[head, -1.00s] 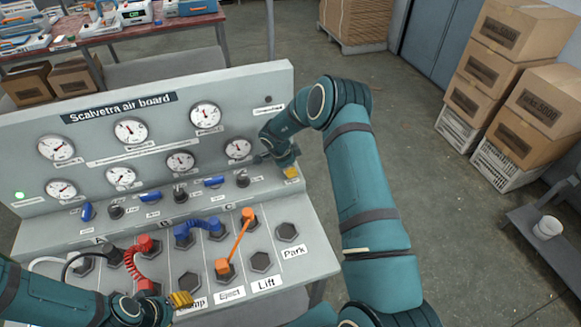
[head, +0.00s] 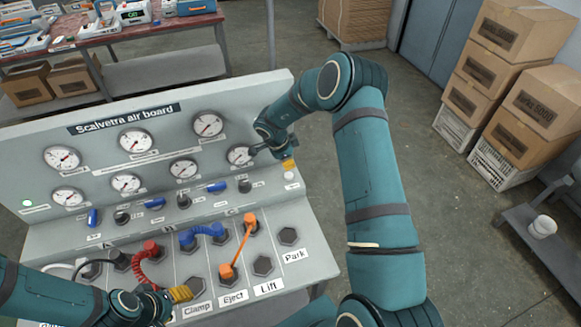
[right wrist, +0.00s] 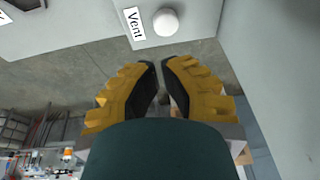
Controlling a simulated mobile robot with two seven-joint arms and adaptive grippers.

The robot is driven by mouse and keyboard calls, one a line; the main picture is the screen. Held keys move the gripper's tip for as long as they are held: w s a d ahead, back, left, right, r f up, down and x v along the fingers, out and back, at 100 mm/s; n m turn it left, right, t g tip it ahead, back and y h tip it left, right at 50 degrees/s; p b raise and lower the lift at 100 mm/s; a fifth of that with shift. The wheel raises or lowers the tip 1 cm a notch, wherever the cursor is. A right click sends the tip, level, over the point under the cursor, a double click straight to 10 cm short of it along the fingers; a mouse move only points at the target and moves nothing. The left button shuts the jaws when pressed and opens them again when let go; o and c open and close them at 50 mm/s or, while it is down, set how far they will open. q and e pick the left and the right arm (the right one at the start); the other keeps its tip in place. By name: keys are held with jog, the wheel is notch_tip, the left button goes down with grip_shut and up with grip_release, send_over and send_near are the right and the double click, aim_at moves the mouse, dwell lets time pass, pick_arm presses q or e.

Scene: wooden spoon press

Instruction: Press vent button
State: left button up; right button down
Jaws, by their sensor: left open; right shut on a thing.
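The Vent button is a white round knob (right wrist: 166,22) beside its "Vent" label (right wrist: 134,28) in the right wrist view. In the head view the white button (head: 289,176) is at the right end of the air board's ledge. My right gripper (head: 288,164) is just above and behind it, apart from it in the wrist view. Its yellow fingers (right wrist: 159,66) are closed nearly tip to tip, with no held object visible between them. My left gripper (head: 181,293) is open at the board's front, by the Clamp label.
The grey air board (head: 235,108) carries several gauges and blue-handled valves. A red hose (head: 148,262), a blue hose (head: 203,231) and an orange link (head: 240,250) join sockets on its lower panel.

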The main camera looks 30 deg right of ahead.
jog(key=shift+v, duration=2.7)
jog(key=shift+s+f, duration=0.1)
